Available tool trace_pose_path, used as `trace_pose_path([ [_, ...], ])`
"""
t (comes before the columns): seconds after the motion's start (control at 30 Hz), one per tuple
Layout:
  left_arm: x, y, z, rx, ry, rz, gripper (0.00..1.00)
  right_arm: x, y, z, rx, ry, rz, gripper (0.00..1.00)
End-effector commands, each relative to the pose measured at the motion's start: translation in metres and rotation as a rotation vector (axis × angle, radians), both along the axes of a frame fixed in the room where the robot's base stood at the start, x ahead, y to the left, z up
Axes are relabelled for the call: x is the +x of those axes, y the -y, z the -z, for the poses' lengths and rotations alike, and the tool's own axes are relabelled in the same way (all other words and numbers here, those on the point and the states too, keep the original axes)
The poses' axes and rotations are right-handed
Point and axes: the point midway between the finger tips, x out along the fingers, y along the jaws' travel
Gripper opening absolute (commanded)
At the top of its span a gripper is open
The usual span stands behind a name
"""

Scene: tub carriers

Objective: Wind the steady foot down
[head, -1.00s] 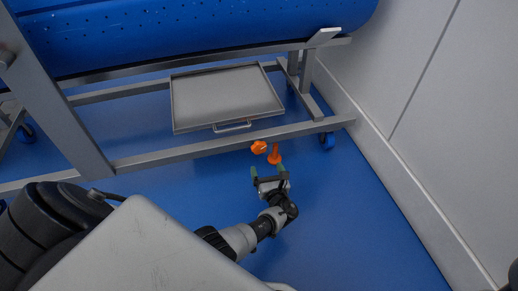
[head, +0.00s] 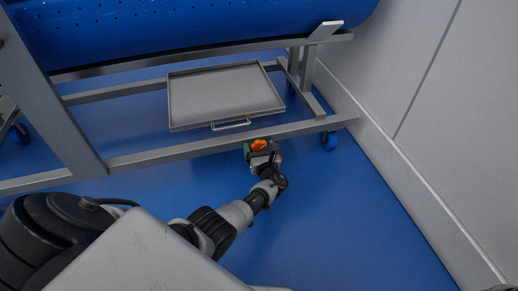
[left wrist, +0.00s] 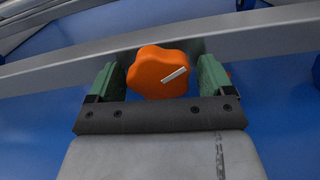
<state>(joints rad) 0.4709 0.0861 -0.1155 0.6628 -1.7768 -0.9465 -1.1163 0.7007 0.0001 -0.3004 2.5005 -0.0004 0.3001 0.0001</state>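The orange lobed knob (head: 259,145) with a white mark on its top sits by the front rail of the steel frame. In the left wrist view the knob (left wrist: 152,73) lies between the two green fingertips of my left gripper (left wrist: 157,82). Small gaps show on both sides of the knob, so the gripper is open around it and not clamped. In the head view my left gripper (head: 262,154) is low at the rail. A sliver of orange shows behind the right fingertip; the rest of that part is hidden. My right gripper is not in view.
The steel frame's front rail (head: 190,150) runs just beyond the knob. A grey tray (head: 225,92) with a handle lies under the blue drum (head: 180,30). A blue caster (head: 329,140) is to the right. The wall (head: 420,130) stands further right; blue floor (head: 330,220) is clear.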

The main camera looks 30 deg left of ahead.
Motion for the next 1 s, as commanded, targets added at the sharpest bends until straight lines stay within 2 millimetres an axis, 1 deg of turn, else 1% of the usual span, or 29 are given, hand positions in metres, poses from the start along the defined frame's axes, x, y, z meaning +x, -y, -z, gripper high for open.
trace_pose_path([
  [0.03,0.000,0.000,0.000,0.000,0.000,0.000,0.74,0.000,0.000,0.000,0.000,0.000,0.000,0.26],
  [0.2,0.000,0.000,0.000,0.000,0.000,0.000,0.48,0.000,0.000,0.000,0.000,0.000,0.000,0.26],
  [0.27,0.000,0.000,0.000,0.000,0.000,0.000,0.39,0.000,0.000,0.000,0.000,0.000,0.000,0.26],
  [0.3,0.000,0.000,0.000,0.000,0.000,0.000,0.37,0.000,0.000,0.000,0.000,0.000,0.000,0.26],
  [0.47,0.000,0.000,0.001,-0.006,0.008,0.000,0.37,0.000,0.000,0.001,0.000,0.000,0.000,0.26],
  [0.67,0.000,0.000,0.002,-0.048,0.056,0.000,0.37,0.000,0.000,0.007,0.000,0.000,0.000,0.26],
  [1.0,0.001,0.001,0.004,-0.218,0.257,0.001,0.37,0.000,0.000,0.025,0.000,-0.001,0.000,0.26],
])
